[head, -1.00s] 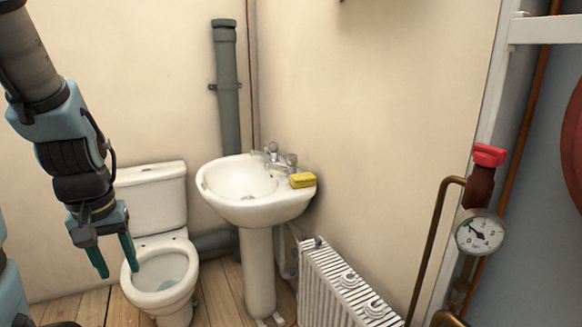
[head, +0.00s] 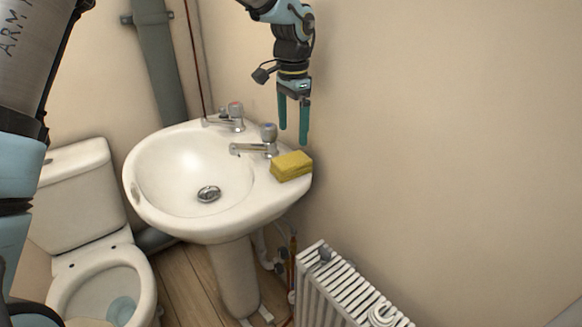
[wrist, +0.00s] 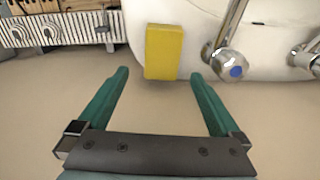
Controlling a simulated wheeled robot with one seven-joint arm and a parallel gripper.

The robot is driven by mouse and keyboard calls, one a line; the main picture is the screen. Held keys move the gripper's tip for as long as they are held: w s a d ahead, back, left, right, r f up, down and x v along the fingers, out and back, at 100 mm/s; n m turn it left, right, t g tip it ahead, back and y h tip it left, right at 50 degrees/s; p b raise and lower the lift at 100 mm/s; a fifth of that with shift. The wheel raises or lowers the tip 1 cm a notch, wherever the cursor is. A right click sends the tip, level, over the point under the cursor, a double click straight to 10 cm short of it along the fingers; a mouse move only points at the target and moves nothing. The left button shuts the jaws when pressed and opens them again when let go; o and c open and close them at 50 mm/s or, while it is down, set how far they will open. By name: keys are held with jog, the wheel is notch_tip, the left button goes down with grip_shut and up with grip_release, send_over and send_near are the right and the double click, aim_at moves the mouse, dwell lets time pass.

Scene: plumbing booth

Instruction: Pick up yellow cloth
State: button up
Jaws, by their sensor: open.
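The yellow cloth (head: 291,166) is a small folded yellow block lying on the right rim of the white sink (head: 180,165), beside a tap. In the wrist view the cloth (wrist: 164,51) lies just beyond the fingertips, between their lines and nearer the middle. My gripper (head: 293,140) points down above and behind the cloth, close to the wall, with its two green fingers apart and empty. In the wrist view my gripper (wrist: 160,75) is open and does not touch the cloth.
Two taps stand on the sink's back rim, the nearer one (head: 262,143) close to the cloth. The wall (head: 420,150) is right behind the sink. A white radiator (head: 345,290) stands below right, and a toilet (head: 95,240) at left.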

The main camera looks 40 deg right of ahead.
aim_at(291, 159)
notch_tip(291, 159, down, 5)
jog(key=shift+w+d+p, duration=0.15)
jog(key=shift+p, duration=0.25)
jog(key=shift+a+f+p, duration=0.2)
jog(key=shift+f+p, duration=0.75)
jog(key=shift+f, duration=1.65)
jog(key=shift+w, duration=0.1)
jog(key=c, duration=1.2)
